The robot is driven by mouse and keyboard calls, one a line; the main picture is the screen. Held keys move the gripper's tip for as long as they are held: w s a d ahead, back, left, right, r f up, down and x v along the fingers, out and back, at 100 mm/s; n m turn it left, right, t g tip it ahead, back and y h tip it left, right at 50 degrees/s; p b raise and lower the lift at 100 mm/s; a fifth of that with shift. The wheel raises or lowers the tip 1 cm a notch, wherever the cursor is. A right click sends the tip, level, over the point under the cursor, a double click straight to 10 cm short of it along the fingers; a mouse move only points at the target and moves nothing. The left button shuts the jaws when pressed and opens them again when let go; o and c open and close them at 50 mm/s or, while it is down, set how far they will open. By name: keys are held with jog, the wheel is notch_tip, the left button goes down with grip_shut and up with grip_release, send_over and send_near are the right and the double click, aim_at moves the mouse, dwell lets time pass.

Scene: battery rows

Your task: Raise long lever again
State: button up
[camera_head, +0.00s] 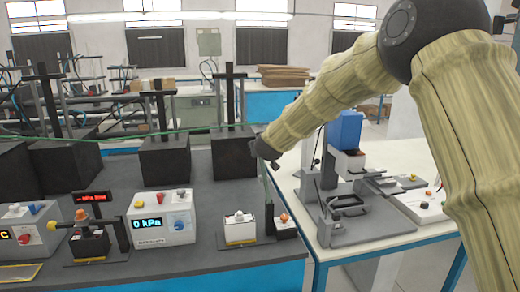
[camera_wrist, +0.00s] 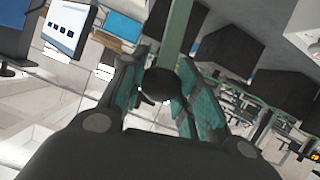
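My gripper (camera_head: 264,152) is above the table, at the end of my arm. Below it, a thin pale upright bar (camera_head: 266,185) rises from a small base on the table; it looks like the long lever. In the wrist view, a black ball knob (camera_wrist: 164,88) sits between the two green-padded fingers of my gripper (camera_wrist: 165,100). A long green bar (camera_wrist: 179,28) runs up the picture from the knob. The fingers stand apart with the knob between them. Whether both pads press on the knob is not clear.
A grey instrument box reading 0 kPa (camera_head: 164,218) and a small box with a white knob (camera_head: 239,229) stand left of the lever. Black blocks with posts (camera_head: 236,152) stand behind. A white table (camera_head: 345,253) with a grey fixture is at right.

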jog(key=o, duration=0.4)
jog(key=shift+w+d, duration=0.1)
jog(key=shift+d, duration=0.2)
jog(key=shift+a, duration=0.1)
jog(key=shift+a+r, duration=0.1)
jog(key=v, duration=1.2)
